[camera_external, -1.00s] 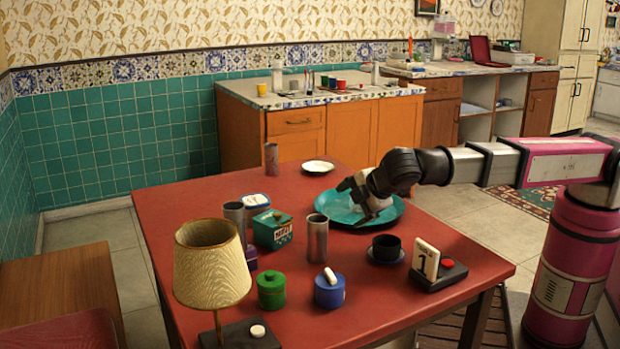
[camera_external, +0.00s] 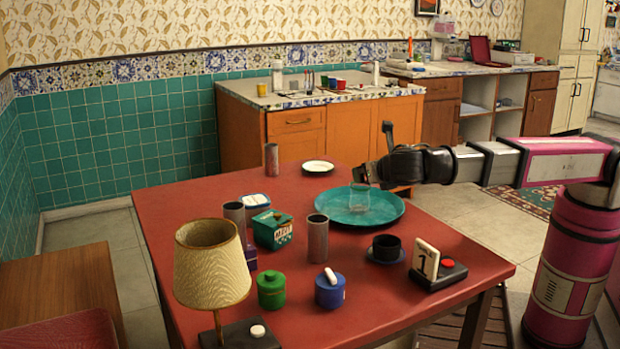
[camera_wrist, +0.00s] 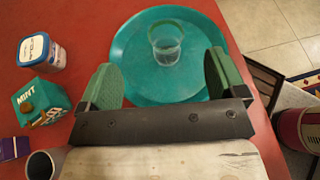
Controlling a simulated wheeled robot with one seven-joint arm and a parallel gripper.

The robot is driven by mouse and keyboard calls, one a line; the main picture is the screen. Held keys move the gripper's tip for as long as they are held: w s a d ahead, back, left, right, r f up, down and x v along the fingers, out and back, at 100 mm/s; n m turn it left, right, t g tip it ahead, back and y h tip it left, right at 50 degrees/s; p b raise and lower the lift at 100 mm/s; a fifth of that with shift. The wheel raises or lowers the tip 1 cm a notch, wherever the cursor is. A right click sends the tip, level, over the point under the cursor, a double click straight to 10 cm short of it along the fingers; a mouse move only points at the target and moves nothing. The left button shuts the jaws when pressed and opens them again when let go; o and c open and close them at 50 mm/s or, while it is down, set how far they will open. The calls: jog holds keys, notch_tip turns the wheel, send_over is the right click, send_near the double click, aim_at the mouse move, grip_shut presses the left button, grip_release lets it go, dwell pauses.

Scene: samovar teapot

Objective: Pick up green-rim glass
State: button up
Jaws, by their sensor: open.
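The green-rim glass (camera_external: 360,197) is clear and stands upright on the round teal tray (camera_external: 385,216). In the wrist view the glass (camera_wrist: 166,50) shows its green rim near the top centre, ahead of my fingers. The teal tray (camera_wrist: 128,62) fills the upper middle there. My gripper (camera_external: 375,152) is above the tray in the external view, higher than the glass. In the wrist view my gripper (camera_wrist: 160,62) has its two green-padded fingers spread wide. It is empty, and the fingers do not touch the glass.
A green mint box (camera_external: 273,229) and a metal cylinder (camera_external: 318,238) stand left of the tray. A black cup (camera_external: 386,248) is in front of it, with a number-card stand (camera_external: 427,261) to the right. A white plate (camera_external: 318,167) lies behind. Red table (camera_external: 190,200) is bare at back left.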

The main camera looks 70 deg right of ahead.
send_near(363, 201)
jog(key=shift+w+d+f+n, duration=0.15)
jog(key=shift+w+d+n, duration=0.15)
jog(key=shift+w+d, duration=0.2)
jog(key=x, duration=1)
jog(key=shift+d+f, duration=0.25)
jog(key=shift+d, duration=0.1)
jog(key=c, duration=1)
